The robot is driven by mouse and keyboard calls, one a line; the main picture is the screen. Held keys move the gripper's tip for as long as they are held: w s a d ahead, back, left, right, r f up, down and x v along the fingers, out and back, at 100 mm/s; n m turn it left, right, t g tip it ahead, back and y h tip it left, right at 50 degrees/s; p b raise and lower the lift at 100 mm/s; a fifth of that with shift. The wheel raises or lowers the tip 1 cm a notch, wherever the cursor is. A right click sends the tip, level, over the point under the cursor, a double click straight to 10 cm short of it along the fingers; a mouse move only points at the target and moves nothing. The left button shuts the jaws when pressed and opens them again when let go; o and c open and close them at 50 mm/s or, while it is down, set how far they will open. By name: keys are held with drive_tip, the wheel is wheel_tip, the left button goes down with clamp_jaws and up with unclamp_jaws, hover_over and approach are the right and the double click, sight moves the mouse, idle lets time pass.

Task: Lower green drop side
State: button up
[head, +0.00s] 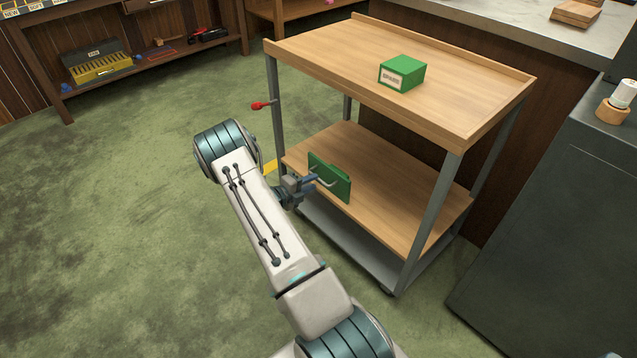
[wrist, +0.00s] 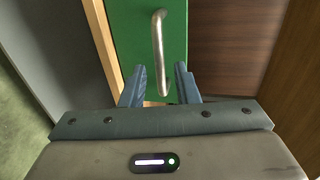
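The green drop side (head: 330,177) is a small panel standing upright at the edge of the cart's lower shelf (head: 385,185). It has a metal bar handle (wrist: 158,50), which also shows in the head view. In the wrist view the green panel (wrist: 128,25) fills the upper middle. My gripper (wrist: 160,85) is open, with its two blue fingers on either side of the handle's lower end. In the head view my gripper (head: 309,181) is at the panel's near face. I cannot tell whether the fingers touch the handle.
A green box (head: 402,73) with a label sits on the cart's top shelf (head: 320,45). A dark cabinet (head: 560,220) stands at right. The green floor (head: 120,220) at left is clear.

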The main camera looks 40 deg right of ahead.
sight(319, 180)
drive_tip(key=shift+b+x, duration=0.35)
drive_tip(key=shift+x, duration=1.75)
clamp_jaws()
drive_tip(key=shift+f, duration=0.15)
